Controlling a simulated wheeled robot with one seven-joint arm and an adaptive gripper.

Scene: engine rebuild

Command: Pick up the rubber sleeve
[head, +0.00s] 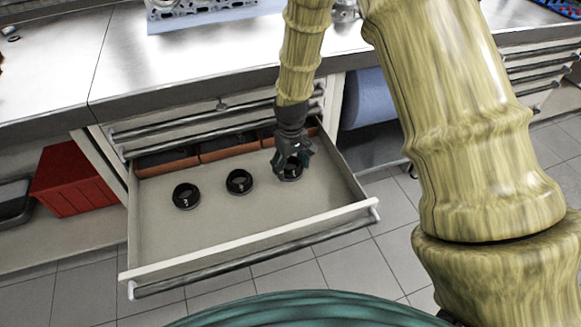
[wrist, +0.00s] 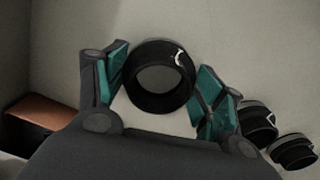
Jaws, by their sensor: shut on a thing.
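Three black ring-shaped sleeves are in the open drawer area. My gripper (head: 292,158) points down over the right part of the drawer, shut on the rightmost black rubber sleeve (head: 291,176). In the wrist view the held sleeve (wrist: 160,102) sits between the teal finger pads, its round opening facing the camera and a white mark on its rim. I cannot tell whether it is clear of the drawer floor. The middle sleeve (head: 239,182) and left sleeve (head: 186,197) stand apart on the drawer floor, each with a white mark.
The open drawer (head: 250,237) has a bare floor in front and orange bins (head: 168,163) along its back. The metal worktop (head: 190,65) overhangs behind it. A red box (head: 72,180) stands at left. A blue roll (head: 368,98) sits under the worktop at right.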

